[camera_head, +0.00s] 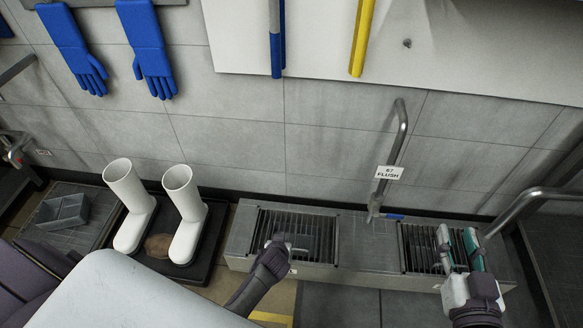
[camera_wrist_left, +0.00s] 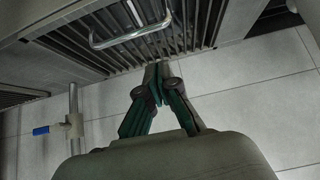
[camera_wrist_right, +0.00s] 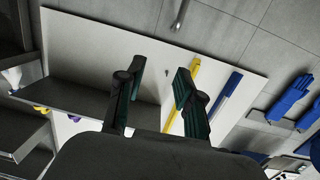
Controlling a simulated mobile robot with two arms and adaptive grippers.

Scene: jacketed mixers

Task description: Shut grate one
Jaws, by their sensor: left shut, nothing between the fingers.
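A grey metal bench unit (camera_head: 360,243) by the wall has two slatted grates in its top, a left grate (camera_head: 318,236) and a right grate (camera_head: 418,240). I see no number telling which is grate one. My left gripper (camera_head: 281,240) is over the left grate and partly hides it. In the left wrist view the left gripper (camera_wrist_left: 160,72) is shut and empty, with its tips close to the slats of a grate (camera_wrist_left: 190,25) that has a bar handle (camera_wrist_left: 130,37). I cannot tell whether they touch. My right gripper (camera_head: 460,243) is open and empty at the right grate; its fingers (camera_wrist_right: 160,80) show apart.
A bent pipe with a FLUSH tag (camera_head: 389,172) rises between the grates. A curved rail (camera_head: 530,203) stands at the right. White boots (camera_head: 128,200) on a dark tray and a grey bin (camera_head: 62,210) are at the left. Blue gloves (camera_head: 150,50) hang above.

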